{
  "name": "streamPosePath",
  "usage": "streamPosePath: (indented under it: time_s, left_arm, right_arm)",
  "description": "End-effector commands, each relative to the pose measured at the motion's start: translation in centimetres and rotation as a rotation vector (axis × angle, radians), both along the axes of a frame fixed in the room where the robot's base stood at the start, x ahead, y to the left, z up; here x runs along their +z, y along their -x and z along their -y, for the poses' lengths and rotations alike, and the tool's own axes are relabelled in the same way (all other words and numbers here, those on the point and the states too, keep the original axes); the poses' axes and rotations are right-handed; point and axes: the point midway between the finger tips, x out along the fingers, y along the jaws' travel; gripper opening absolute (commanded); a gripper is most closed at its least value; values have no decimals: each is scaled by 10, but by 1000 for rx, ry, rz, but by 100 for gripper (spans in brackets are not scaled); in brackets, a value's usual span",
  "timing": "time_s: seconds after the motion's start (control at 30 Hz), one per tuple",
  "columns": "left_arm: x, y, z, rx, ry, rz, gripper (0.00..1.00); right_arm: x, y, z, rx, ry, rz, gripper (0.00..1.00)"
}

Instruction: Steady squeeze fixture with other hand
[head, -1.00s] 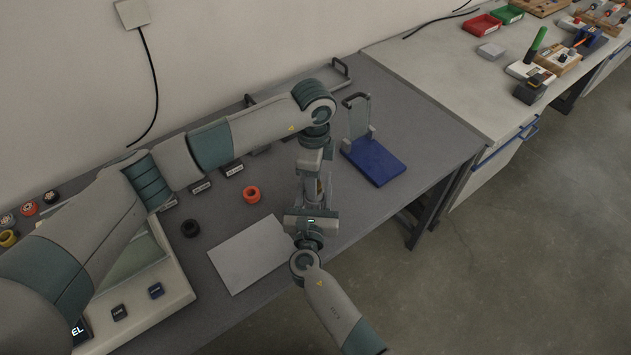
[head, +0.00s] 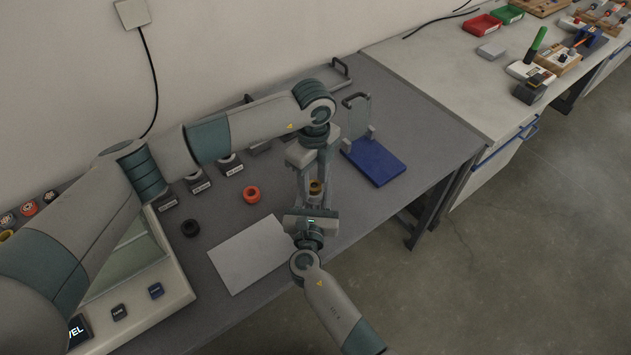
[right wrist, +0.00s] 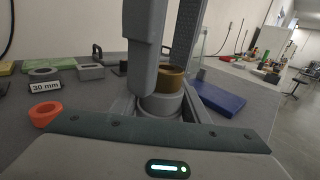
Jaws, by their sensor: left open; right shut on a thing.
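A grey round holder with a brown ring on top, seemingly the squeeze fixture, stands on the grey bench. The brown ring (head: 316,187) shows in the head view between my arms, and the holder (right wrist: 160,105) shows in the right wrist view. My right gripper (right wrist: 163,112) is shut on the holder from the near side, one finger along each side. My left gripper (head: 316,184) comes down from above and is open, its fingers on either side of the ring. In the right wrist view its near finger hides part of the ring, so I cannot tell contact.
A blue base (head: 375,162) with a clear upright panel stands to the right. A pale sheet (head: 245,255) lies in front. A panel device fills the bench's left end.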

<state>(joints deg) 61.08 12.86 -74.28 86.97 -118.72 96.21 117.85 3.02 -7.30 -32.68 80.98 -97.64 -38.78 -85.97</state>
Motion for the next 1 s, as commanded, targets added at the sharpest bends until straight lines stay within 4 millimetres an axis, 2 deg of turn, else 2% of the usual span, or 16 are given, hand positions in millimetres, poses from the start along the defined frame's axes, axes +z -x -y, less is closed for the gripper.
streamPosePath:
  time_s: [0.03,0.07,0.37,0.57,0.77,1.0]
  left_arm:
    - [0,0,0,0,0,0,56]
    - [0,0,0,0,0,0,63]
    - [0,0,0,0,0,0,63]
    - [9,-1,1,0,1,2,63]
    - [33,-1,0,0,1,3,63]
    - [75,-1,0,0,2,2,63]
  right_arm:
    - [0,0,0,0,0,0,15]
    - [0,0,0,0,0,0,15]
    - [0,0,0,0,0,0,15]
    - [0,0,0,0,0,0,15]
    - [0,0,0,0,0,0,15]
    - [0,0,0,0,0,0,15]
